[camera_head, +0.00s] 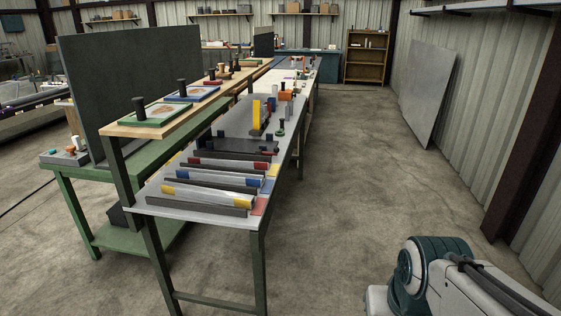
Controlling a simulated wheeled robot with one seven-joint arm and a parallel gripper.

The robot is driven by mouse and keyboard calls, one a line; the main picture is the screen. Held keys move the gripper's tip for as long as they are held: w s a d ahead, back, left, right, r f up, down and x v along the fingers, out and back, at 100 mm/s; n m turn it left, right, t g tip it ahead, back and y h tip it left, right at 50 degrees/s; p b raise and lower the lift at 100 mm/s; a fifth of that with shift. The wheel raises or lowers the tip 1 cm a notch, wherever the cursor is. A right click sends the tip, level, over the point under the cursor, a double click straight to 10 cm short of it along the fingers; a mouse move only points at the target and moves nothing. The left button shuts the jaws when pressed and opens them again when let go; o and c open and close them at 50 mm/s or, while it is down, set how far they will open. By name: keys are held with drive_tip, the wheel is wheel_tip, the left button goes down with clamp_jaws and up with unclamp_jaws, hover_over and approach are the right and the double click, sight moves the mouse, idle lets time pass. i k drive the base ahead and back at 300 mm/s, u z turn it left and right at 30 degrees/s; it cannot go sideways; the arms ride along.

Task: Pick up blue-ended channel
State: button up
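The blue-ended channel (214,180) is a long grey channel with a blue band near each end. It lies on the near part of the long grey workbench (143,199), in a row of similar channels. A yellow-ended channel (207,196) lies in front of it, and a red-ended channel (226,163) lies behind it. Dark strips lie between the channels. Part of my arm shows at the lower right, over the floor and well apart from the bench. My gripper is outside the picture.
Red, blue and yellow patches mark the bench's right edge by the channels. A raised wooden shelf (135,129) runs along the bench's left side. A grey panel (428,95) leans on the right wall. The concrete floor (370,180) between bench and wall is clear.

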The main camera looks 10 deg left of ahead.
sight(251, 180)
drive_tip(key=z, duration=0.5)
drive_tip(key=i, duration=1.5)
drive_tip(key=u, duration=0.7)
drive_tip(key=i, duration=0.95)
drive_tip(key=u, duration=0.95)
drive_tip(key=i, duration=0.55)
